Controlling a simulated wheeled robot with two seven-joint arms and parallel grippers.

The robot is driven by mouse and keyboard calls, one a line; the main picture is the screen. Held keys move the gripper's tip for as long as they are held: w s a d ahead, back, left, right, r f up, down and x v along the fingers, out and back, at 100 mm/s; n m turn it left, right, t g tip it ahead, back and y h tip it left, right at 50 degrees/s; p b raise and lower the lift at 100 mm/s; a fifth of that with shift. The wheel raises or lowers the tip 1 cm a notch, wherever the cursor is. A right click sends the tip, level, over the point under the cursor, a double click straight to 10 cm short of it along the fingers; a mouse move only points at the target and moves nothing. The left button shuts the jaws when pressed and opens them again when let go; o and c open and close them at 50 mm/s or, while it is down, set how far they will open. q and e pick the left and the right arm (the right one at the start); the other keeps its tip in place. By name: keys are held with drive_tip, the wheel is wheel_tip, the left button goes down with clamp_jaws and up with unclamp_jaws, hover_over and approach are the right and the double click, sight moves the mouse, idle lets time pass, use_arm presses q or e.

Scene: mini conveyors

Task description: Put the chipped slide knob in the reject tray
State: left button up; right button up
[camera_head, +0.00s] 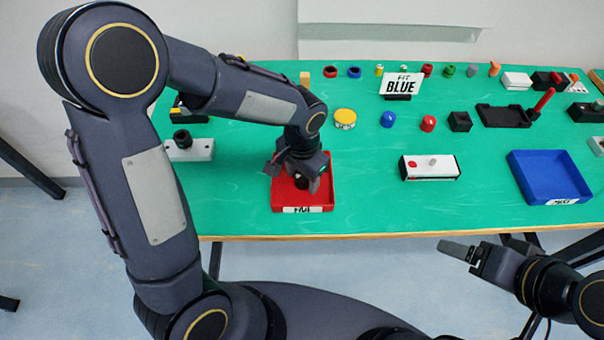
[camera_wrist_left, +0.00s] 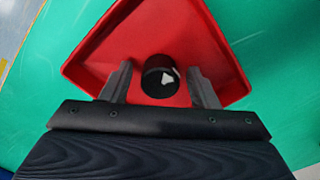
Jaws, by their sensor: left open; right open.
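The black knob (camera_wrist_left: 160,76) shows a pale chipped patch on its top. In the left wrist view it is inside the red tray (camera_wrist_left: 110,47), between the spread fingers of my left gripper (camera_wrist_left: 161,88), with a gap on each side. In the head view my left gripper (camera_head: 304,178) reaches down into the red tray (camera_head: 322,199), which has a blurred label on its front, and mostly hides the knob. My right gripper (camera_head: 470,250) is open and empty off the table's front edge, at the lower right.
A blue tray (camera_head: 549,178) stands at the right, and a white box with a red button (camera_head: 430,167) lies between the trays. A "FIT BLUE" sign (camera_head: 401,84) and several small coloured caps stand at the back. The green table (camera_head: 370,208) is clear between the trays in front.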

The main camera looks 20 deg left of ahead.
sight(302, 176)
use_arm(q)
drive_tip(key=shift+r, duration=0.1)
drive_tip(key=shift+r, duration=0.3)
wheel_tip(302, 176, up, 12)
drive_tip(key=s+a+n+t+h, duration=0.2)
drive_tip(key=s+a+n, duration=0.1)
drive_tip(key=s, duration=0.5)
drive_tip(key=s+a+n+t+h, duration=0.1)
drive_tip(key=s+a+n+t, duration=0.2)
drive_tip(key=s+a, duration=0.3)
drive_tip(key=shift+s+r+n+t+h+p, duration=0.35)
drive_tip(key=shift+s+n, duration=0.45)
drive_tip(key=shift+s, duration=0.3)
